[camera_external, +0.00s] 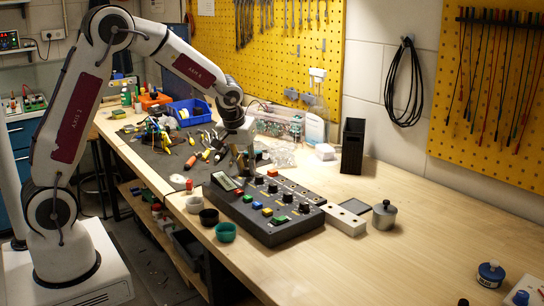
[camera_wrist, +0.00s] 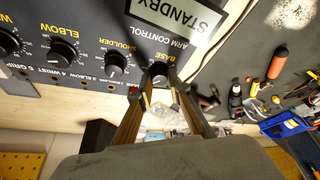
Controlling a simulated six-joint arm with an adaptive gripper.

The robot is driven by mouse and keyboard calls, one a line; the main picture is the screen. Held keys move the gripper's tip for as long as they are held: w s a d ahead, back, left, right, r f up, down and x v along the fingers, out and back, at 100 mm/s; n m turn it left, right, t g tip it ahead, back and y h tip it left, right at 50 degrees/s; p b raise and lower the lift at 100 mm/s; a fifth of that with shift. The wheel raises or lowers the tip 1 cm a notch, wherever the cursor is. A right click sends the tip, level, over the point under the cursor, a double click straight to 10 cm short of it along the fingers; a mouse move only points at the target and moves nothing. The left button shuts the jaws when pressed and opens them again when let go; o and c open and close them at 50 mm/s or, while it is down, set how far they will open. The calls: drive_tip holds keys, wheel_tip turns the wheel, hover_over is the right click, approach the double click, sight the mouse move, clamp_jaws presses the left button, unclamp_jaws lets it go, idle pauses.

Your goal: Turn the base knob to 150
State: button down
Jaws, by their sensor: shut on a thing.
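The base knob (camera_wrist: 159,72) is a dark round knob under the "BASE" label, at the right end of the knob row in the wrist view. My gripper (camera_wrist: 158,82) has its two fingers on either side of this knob and is shut on it. Its pointer and scale are mostly hidden, so I cannot read its setting. The dark control box (camera_external: 262,230) lies on the bench in the external view, with my gripper (camera_external: 243,172) at its far left end. The box's display (camera_wrist: 184,16) reads "STANDBY".
The shoulder knob (camera_wrist: 116,63) and elbow knob (camera_wrist: 62,54) sit beside the base knob. Cups (camera_external: 225,232) stand along the box's near left side. Hand tools (camera_external: 190,160) lie on a dark mat behind. The bench's right half is mostly clear.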

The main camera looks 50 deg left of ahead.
drive_tip(key=shift+a+m+h, duration=0.1)
drive_tip(key=shift+m+h, duration=0.2)
drive_tip(key=shift+m, duration=0.5)
drive_tip(key=shift+m+t+h, duration=0.3)
drive_tip(key=shift+m+h, duration=0.2)
drive_tip(key=shift+m, duration=0.9)
drive_tip(key=shift+a+m+h, duration=0.1)
drive_tip(key=shift+m+h, duration=0.5)
drive_tip(key=shift+m, duration=1.5)
drive_tip(key=c, duration=1.9)
unclamp_jaws()
drive_tip(key=shift+a+v, duration=0.1)
drive_tip(key=shift+v, duration=2.9)
drive_tip(key=shift+a+v, duration=0.15)
drive_tip(key=shift+v, duration=2.85)
